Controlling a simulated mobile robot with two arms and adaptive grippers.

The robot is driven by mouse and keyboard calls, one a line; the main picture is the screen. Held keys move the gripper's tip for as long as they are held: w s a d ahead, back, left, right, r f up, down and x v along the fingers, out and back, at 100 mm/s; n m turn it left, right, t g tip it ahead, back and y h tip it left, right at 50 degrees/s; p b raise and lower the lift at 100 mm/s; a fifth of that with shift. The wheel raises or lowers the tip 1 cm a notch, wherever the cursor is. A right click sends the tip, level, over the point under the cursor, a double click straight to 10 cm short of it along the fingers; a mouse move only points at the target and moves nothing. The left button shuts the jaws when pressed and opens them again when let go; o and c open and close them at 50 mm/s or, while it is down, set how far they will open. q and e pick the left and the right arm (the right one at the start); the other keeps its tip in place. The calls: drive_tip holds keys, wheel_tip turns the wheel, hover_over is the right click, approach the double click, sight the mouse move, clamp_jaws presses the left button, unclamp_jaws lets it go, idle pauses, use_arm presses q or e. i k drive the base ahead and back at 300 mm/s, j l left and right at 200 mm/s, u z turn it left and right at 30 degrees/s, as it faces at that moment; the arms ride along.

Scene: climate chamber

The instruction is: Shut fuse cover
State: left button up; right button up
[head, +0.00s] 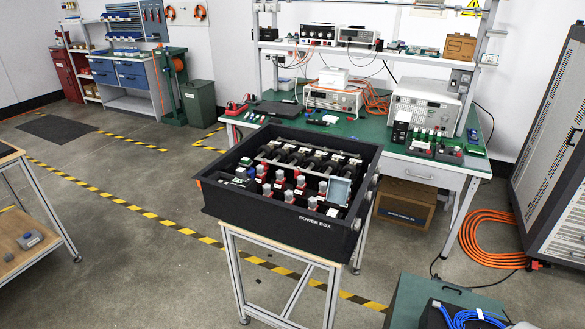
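A black open-topped box (274,219) labelled "POWER BOX" stands on a small wood-topped frame in the middle of the head view. Inside it, near the right front corner, a small pale blue-grey panel (339,190) stands up at a tilt. It looks like the fuse cover, standing open. Its hinge and what lies under it are too small to make out. Several red and white parts sit in rows beside it, with dark cylinders behind. Neither of my grippers is in view.
A green-topped workbench (380,135) with instruments stands behind the box. A grey cabinet (555,150) and coiled orange cable (490,240) are at the right. A green case with blue cable (466,318) is at the lower right. Floor to the left (130,240) is clear.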

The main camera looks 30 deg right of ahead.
sight(338, 189)
drive_tip(key=i+j+z, duration=0.1)
drive_tip(key=i+j, duration=0.75)
drive_tip(key=i+j+u, duration=0.15)
drive_tip(key=i+u, duration=0.15)
drive_tip(key=i, duration=1.55)
drive_tip(key=i+z, duration=0.95)
drive_tip(key=i+j+z, duration=0.3)
drive_tip(key=z, duration=0.2)
drive_tip(key=i+z, duration=0.25)
drive_tip(key=z, duration=0.2)
drive_tip(key=i+j+z, duration=0.1)
drive_tip(key=i+z, duration=0.2)
drive_tip(key=z, duration=0.2)
drive_tip(key=i+j+z, duration=0.2)
drive_tip(key=z, duration=0.25)
drive_tip(key=i+j+z, duration=0.25)
drive_tip(key=z, duration=0.2)
drive_tip(key=i+j+z, duration=0.2)
drive_tip(key=z, duration=0.3)
drive_tip(key=i+j+z, duration=0.15)
drive_tip(key=j+z, duration=0.3)
drive_tip(key=i+j+z, duration=0.15)
drive_tip(key=j+z, duration=0.15)
drive_tip(key=z, duration=0.2)
drive_tip(key=j+z, duration=0.9)
drive_tip(key=j, duration=0.2)
drive_tip(key=j+z, duration=0.5)
drive_tip(key=j, duration=0.2)
